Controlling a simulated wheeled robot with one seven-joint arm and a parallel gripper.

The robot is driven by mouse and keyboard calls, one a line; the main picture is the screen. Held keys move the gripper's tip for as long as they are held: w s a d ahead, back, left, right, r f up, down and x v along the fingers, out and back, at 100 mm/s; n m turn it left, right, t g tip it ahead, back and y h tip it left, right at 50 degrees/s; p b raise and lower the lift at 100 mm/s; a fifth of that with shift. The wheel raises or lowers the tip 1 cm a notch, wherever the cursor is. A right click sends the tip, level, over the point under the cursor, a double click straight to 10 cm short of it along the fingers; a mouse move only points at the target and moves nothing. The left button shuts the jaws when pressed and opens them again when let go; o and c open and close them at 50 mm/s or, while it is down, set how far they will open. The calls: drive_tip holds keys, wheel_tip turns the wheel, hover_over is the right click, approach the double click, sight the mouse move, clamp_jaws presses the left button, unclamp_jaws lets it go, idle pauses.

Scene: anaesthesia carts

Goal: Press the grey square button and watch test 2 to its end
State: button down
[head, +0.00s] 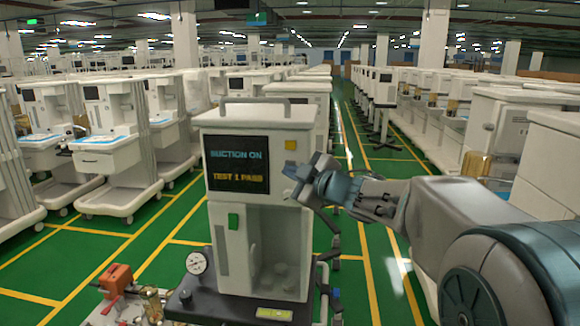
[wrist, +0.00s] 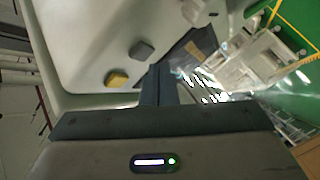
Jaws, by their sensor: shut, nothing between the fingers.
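The white cart (head: 215,145) carries a dark screen (head: 237,163) reading "SUCTION ON" and "TEST 1 PASS". The grey square button (wrist: 142,50) stands out from the white panel in the wrist view, beside the yellow button (wrist: 117,79). The yellow button also shows in the head view (head: 291,145), right of the screen. My gripper (head: 298,178) is shut and empty at the panel's right edge, below the yellow button. It hides the grey button in the head view. In the wrist view my fingers (wrist: 163,82) are close to the grey button; contact cannot be told.
A round gauge (head: 196,263) and an orange part (head: 115,279) are at the lower left. Rows of white carts (head: 110,140) stand behind on both sides. Green floor with yellow lines (head: 365,190) lies open beyond my arm.

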drive_tip(key=shift+w, duration=0.1)
drive_tip(key=shift+w+d, duration=0.1)
drive_tip(key=shift+w, duration=0.25)
drive_tip(key=shift+w+d+p, duration=0.1)
drive_tip(key=shift+w+p, duration=0.3)
idle(0.8)
idle(0.3)
drive_tip(key=shift+s+a, duration=0.2)
drive_tip(key=shift+s, duration=0.65)
drive_tip(key=s, duration=0.3)
drive_tip(key=s+a+b, duration=0.1)
drive_tip(key=s, duration=0.1)
idle(0.7)
